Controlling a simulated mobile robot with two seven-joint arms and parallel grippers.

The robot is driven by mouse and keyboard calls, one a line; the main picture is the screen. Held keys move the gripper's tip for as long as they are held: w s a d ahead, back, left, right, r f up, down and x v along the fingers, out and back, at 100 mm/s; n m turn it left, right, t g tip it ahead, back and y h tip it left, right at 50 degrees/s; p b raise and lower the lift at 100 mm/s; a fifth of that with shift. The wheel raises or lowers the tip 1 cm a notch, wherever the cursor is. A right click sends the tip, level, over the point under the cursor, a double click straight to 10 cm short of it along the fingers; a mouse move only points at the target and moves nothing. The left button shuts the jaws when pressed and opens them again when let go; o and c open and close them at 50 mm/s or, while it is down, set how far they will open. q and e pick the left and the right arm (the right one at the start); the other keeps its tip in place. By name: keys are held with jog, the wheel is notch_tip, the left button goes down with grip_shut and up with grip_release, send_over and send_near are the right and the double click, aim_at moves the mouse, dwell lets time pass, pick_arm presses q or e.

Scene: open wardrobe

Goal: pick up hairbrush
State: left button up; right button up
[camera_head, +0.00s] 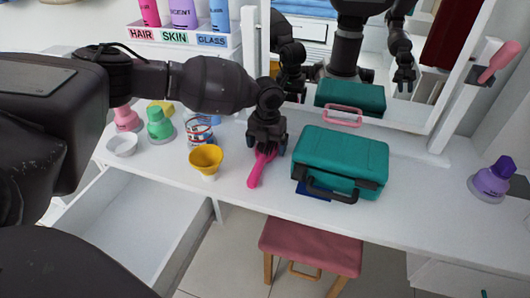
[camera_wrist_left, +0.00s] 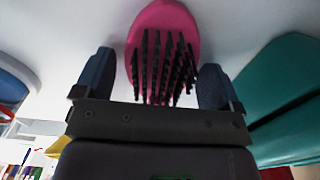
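The pink hairbrush (camera_head: 256,170) lies on the white tabletop in the head view, its handle toward the front edge. My left gripper (camera_head: 266,146) is down over its head end. In the left wrist view, the hairbrush (camera_wrist_left: 165,35) shows its pink head and dark bristles between the two fingers of my left gripper (camera_wrist_left: 156,80). The fingers are apart, with a small gap on each side of the head. The handle is hidden in that view. My right gripper does not show directly; a robot reflection is in the mirror.
A teal case (camera_head: 345,155) with a dark handle stands close right of the hairbrush. A yellow funnel-like cup (camera_head: 206,158) stands left of it. Further left are a patterned cup (camera_head: 198,130), green bottle (camera_head: 160,128) and white bowl (camera_head: 122,145). A pink stool (camera_head: 310,246) is below.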

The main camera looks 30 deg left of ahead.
pick_arm(q)
jog(key=c, duration=0.7)
jog(key=shift+c, duration=0.2)
